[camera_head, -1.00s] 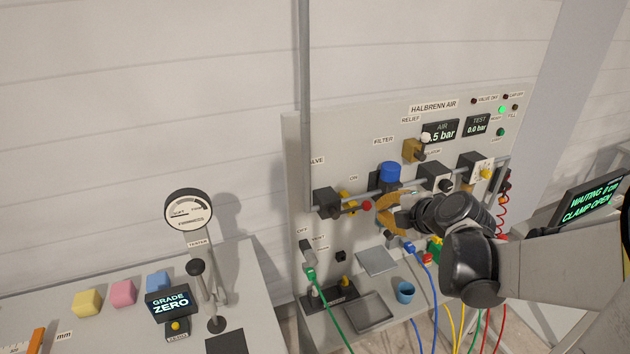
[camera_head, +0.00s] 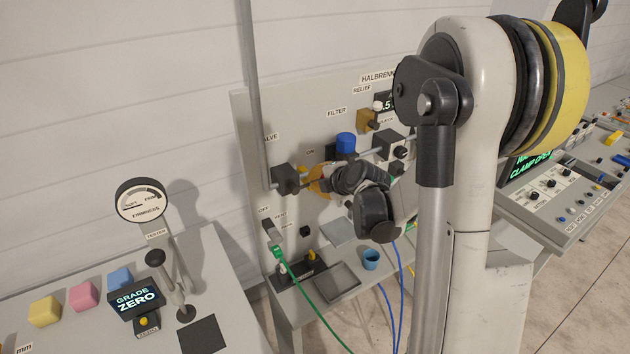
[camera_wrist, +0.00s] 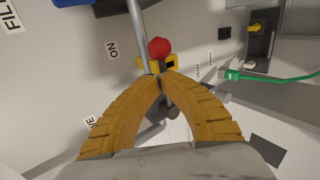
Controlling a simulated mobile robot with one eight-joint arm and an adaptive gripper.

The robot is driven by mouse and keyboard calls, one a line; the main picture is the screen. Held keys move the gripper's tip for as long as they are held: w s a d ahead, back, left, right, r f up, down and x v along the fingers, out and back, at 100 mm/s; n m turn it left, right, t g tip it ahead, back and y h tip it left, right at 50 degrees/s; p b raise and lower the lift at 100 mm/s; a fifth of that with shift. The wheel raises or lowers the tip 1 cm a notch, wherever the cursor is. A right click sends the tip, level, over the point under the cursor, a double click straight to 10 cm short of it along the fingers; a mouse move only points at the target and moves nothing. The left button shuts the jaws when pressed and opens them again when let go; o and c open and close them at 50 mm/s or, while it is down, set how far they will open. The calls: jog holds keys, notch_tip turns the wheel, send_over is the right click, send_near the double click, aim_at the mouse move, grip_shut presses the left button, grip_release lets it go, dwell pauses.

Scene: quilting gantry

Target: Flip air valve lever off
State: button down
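The air valve (camera_head: 286,179) is a dark block on the pipe at the left of the air panel, near a partly hidden "VALVE" label. In the wrist view its lever ends in a red knob (camera_wrist: 160,47), with a yellow part (camera_wrist: 150,67) beside it and the "ON" label (camera_wrist: 112,49) to the left. My gripper (camera_wrist: 160,75) has its curved orange fingers drawn together at the tips, just short of the red knob. I cannot tell whether they touch the lever. My gripper also shows in the head view (camera_head: 308,182), hiding the knob there.
A blue-topped filter (camera_head: 346,143) is on the pipe, right of the valve. Below are a green cable (camera_head: 307,292), a grey tray (camera_head: 337,282) and a blue cup (camera_head: 370,259). A tester gauge (camera_head: 142,199) stands on the left bench. My arm covers the panel's right side.

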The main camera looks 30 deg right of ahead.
jog(key=shift+d+f+m+y+b, duration=0.2)
jog(key=shift+f+m+y+b, duration=0.55)
jog(key=shift+b, duration=0.85)
jog(key=a+f+m+t+y+b, duration=0.2)
jog(key=f+m+y+b, duration=0.4)
jog(key=b, duration=1.1)
jog(key=a+m+y, duration=0.1)
jog(key=m+y, duration=0.1)
jog(key=m, duration=0.1)
jog(key=shift+a+t, duration=0.4)
jog(key=shift+s, duration=0.1)
